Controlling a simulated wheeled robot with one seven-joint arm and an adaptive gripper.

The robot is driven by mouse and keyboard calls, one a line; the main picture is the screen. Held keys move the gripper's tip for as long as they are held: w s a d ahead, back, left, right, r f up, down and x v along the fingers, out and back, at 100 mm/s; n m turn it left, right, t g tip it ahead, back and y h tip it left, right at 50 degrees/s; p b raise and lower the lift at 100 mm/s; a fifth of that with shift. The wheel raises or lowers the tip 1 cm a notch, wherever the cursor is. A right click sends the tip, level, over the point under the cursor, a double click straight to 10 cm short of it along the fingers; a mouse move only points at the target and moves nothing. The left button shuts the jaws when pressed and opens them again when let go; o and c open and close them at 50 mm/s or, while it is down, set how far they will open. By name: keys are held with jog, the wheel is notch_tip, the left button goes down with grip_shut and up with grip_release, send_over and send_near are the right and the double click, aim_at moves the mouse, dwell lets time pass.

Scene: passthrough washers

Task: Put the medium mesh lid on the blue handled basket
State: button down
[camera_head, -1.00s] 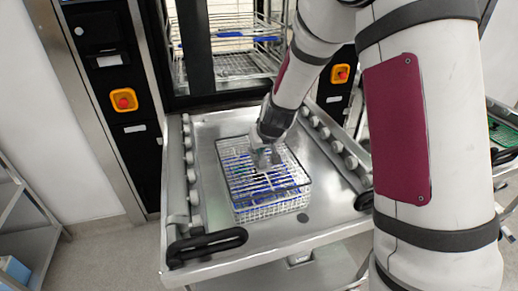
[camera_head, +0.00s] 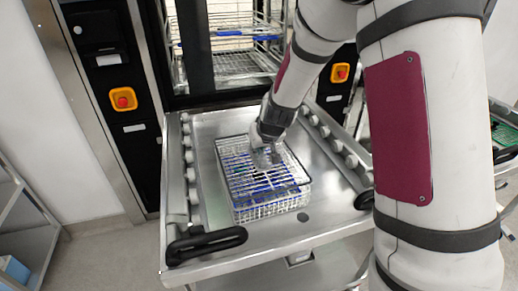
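The mesh lid (camera_head: 240,164) is a flat silver wire grid with a dark rim. It lies over the top of the wire basket (camera_head: 262,210), which has blue parts showing through its mesh. The basket sits on the steel trolley top. The lid looks about level with the basket's upper edge; I cannot tell whether it is fully seated. My gripper (camera_head: 267,158) points down at the lid's middle, at or just above its wires. The fingertips are small and partly lost against the mesh, so their opening is unclear.
The steel trolley (camera_head: 208,219) has roller rails on both sides and black handles (camera_head: 207,244) in front. Behind it stands a washer with an open chamber (camera_head: 228,65) holding wire racks. Orange emergency buttons (camera_head: 123,100) flank the opening. Bare trolley surface surrounds the basket.

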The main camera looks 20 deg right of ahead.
jog(key=shift+f, duration=0.15)
jog(key=shift+f+b, duration=0.35)
jog(key=shift+b, duration=0.05)
jog(key=shift+f+b, duration=0.8)
jog(key=shift+f, duration=0.1)
jog(key=c, duration=1.6)
grip_release()
notch_tip(320, 180, up, 15)
jog(key=p, duration=1)
jog(key=shift+p, duration=0.3)
